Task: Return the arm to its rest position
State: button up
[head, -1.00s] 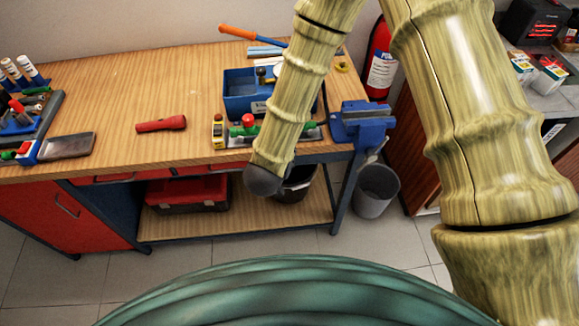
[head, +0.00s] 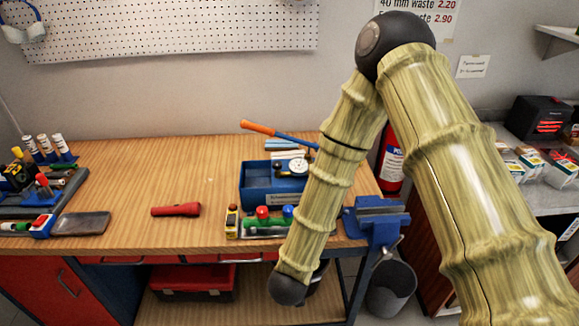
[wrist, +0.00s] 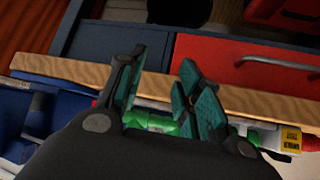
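My arm shows in the head view in two bamboo-patterned links joined at a dark elbow. The nearer link stands at the right and the other hangs down in front of the workbench (head: 115,185), ending at a dark joint below the bench's front edge. My gripper is hidden in the head view. In the wrist view my gripper (wrist: 160,68) has its two teal-padded fingers apart, with nothing held between them. A green fitting (wrist: 150,123) shows beyond the finger bases; it lies on the bench in the head view (head: 258,225).
A blue box (head: 262,192) and a blue vise (head: 376,219) stand near the arm on the bench. A red torch (head: 176,210) lies left of them. A grey bin (head: 391,288) is below the vise. A fire extinguisher (head: 391,165) stands behind the arm.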

jog(key=s+d+f+n+g+y, duration=0.1)
jog(key=s+d+f+g, duration=0.2)
jog(key=s, duration=0.7)
jog(key=s+d+f+n+g+y+b, duration=0.1)
jog(key=s+d+f+g, duration=0.2)
jog(key=s+d+f, duration=0.4)
jog(key=s+d+f+n+g+b, duration=0.1)
jog(key=s+d+f+g, duration=0.2)
jog(key=s, duration=1)
notch_tip(320, 180, down, 6)
jog(key=d, duration=0.3)
jog(key=shift+r+y, duration=0.15)
jog(key=shift+y, duration=0.25)
